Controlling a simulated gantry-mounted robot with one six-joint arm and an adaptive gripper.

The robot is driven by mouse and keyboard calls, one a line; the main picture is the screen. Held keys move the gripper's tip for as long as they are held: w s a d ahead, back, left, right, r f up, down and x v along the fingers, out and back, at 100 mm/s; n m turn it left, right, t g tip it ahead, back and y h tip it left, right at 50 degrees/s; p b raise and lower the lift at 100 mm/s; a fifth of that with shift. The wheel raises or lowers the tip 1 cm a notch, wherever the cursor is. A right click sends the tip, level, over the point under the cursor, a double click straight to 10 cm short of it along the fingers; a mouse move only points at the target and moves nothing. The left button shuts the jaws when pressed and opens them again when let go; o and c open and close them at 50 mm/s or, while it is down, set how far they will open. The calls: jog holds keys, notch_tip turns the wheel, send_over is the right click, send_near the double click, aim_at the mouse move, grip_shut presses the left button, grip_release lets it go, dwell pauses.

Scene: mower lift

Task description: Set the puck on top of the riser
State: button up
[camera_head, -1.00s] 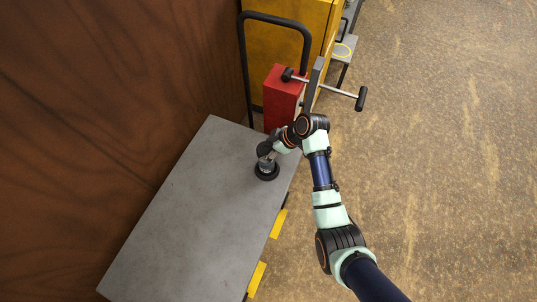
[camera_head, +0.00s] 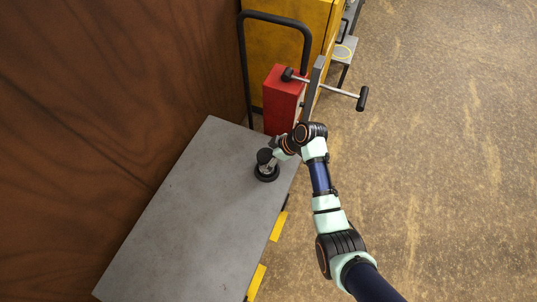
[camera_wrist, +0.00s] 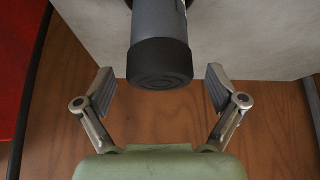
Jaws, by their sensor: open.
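The puck (camera_wrist: 160,62) is a round black disc with ring grooves on its face. It sits on the end of the grey cylindrical riser (camera_wrist: 158,18), with no gap visible between them. In the head view the puck (camera_head: 264,155) tops the riser, whose wide black base (camera_head: 266,176) stands on the grey table near its far right edge. My gripper (camera_wrist: 160,89) is open and empty, its fingers spread to either side of the puck and apart from it. In the head view my gripper (camera_head: 275,153) is just right of the riser, small and partly hidden by my wrist.
The grey table (camera_head: 190,220) is otherwise bare. A brown wooden wall (camera_head: 100,100) rises at left. A red block (camera_head: 281,98), a black hoop handle (camera_head: 275,18) and a T-bar handle (camera_head: 340,93) stand beyond the table, before a yellow cabinet (camera_head: 285,45). Floor at right is clear.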

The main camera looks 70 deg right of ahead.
jog(key=shift+r, duration=0.3)
jog(key=p+v, duration=0.4)
jog(key=v, duration=0.7)
jog(key=shift+s+r, duration=0.25)
jog(key=shift+r, duration=0.05)
jog(key=w+a+r+h, duration=0.1)
jog(key=w+a+r, duration=0.4)
jog(key=w+a, duration=0.75)
jog(key=w+a+r+t, duration=0.1)
jog(key=a+r+t, duration=0.1)
jog(key=a+r, duration=0.3)
jog(key=w+a+r+t, duration=0.1)
jog(key=a+r, duration=0.4)
jog(key=a, duration=0.8)
jog(key=w+a+r+t, duration=0.1)
jog(key=a+r+t, duration=0.2)
jog(key=a+r, duration=0.3)
jog(key=a, duration=0.4)
jog(key=shift+w+m+y, duration=0.2)
jog(key=shift+m+y, duration=0.1)
jog(key=shift+m, duration=0.1)
jog(key=shift+f, duration=0.1)
